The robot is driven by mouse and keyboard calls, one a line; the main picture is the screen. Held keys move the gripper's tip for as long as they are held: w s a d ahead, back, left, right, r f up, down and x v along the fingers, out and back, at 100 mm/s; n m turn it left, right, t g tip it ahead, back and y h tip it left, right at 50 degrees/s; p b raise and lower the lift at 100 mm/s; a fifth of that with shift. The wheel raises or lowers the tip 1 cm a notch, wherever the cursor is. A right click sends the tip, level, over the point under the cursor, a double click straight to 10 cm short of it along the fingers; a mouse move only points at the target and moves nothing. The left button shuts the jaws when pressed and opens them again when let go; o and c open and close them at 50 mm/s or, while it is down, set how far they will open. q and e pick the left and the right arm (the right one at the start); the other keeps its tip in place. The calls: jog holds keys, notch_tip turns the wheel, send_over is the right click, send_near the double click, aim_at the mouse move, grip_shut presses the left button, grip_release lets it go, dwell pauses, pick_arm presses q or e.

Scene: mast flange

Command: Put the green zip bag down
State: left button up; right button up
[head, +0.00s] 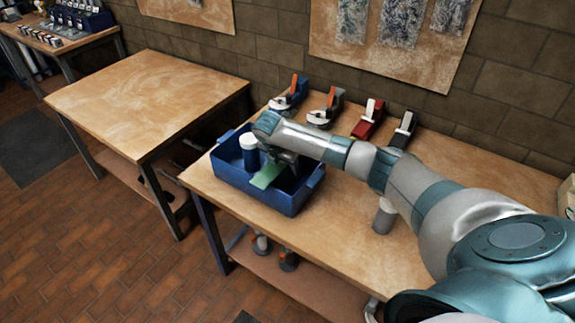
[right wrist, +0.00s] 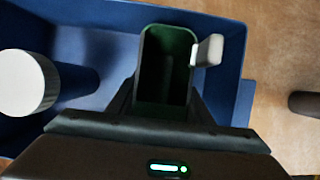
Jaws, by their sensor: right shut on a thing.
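The green zip bag (head: 267,176) is inside the blue bin (head: 262,203), low between its walls. In the right wrist view the bag (right wrist: 166,60) shows a dark green hollow shape with a pale tab at its upper right. My right gripper (head: 285,160) reaches down into the bin from the right and is shut on the bag. Its fingers (right wrist: 165,100) lie on either side of the bag. I cannot tell whether the bag touches the bin floor. My left gripper is out of view.
A blue bottle with a white cap (head: 249,143) stands in the bin, left of the bag. Several tape dispensers (head: 325,108) line the wall side of the bench (head: 340,210). A grey cylinder (head: 384,216) stands under my arm. The left table (head: 145,100) is clear.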

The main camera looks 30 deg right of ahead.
jog(key=shift+f, duration=0.1)
jog(key=o, duration=1.2)
jog(key=shift+c, duration=0.2)
jog(key=b+v, duration=0.2)
jog(key=v, duration=1)
jog(key=shift+a, duration=0.1)
